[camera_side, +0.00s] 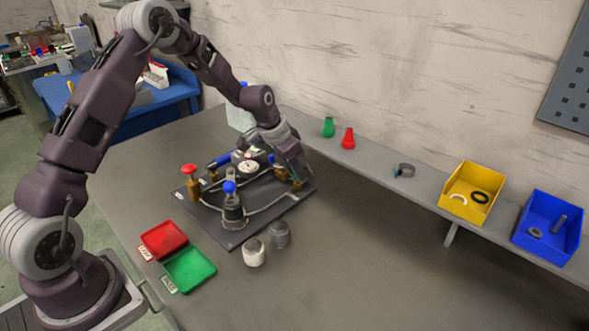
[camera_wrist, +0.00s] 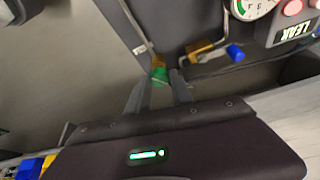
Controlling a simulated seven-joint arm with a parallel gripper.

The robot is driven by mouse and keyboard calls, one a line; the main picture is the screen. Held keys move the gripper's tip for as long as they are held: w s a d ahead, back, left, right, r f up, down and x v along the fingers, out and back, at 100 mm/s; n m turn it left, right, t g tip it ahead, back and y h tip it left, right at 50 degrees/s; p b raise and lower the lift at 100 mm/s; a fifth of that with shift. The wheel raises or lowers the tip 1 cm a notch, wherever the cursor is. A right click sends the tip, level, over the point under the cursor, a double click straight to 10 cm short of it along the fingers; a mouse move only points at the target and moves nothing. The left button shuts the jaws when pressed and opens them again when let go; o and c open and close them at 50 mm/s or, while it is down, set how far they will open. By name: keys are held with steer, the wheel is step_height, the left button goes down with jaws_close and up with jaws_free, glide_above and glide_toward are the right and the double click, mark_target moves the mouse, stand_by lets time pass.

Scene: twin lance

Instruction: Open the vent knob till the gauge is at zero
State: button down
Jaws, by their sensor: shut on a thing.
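A green knob (camera_wrist: 159,75) sits on a brass fitting between the fingertips of my gripper (camera_wrist: 162,82), which is shut on it in the wrist view. In the side view my gripper (camera_side: 297,178) is at the right end of the dark panel (camera_side: 265,215), hiding the knob. The round white gauge (camera_side: 248,168) stands on the panel. The gauge also shows in the wrist view (camera_wrist: 252,6), cut off by the top edge, with a green band on its dial. I cannot read its needle.
A red knob (camera_side: 189,170) and a blue-topped valve (camera_side: 229,187) stand on the panel. Two cups (camera_side: 254,254) are in front, and red (camera_side: 163,239) and green (camera_side: 189,270) trays lie left. Yellow (camera_side: 467,208) and blue (camera_side: 547,240) bins line the shelf. The table's right front is clear.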

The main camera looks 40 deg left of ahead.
steer(key=n, duration=0.2)
steer(key=n+y, duration=0.2)
steer(key=n, duration=0.1)
steer(key=shift+d+n, duration=0.3)
steer(key=n+y, duration=0.1)
steer(key=n, duration=0.1)
steer(key=n+g+y, duration=0.1)
steer(key=n, duration=0.2)
steer(key=shift+w+d+n, duration=0.1)
steer(key=shift+w+n, duration=0.05)
steer(key=shift+n, duration=0.15)
steer(key=c, duration=1.1)
jaws_free()
steer(key=shift+c, duration=0.2)
steer(key=v, duration=0.7)
steer(key=shift+d+r, duration=0.1)
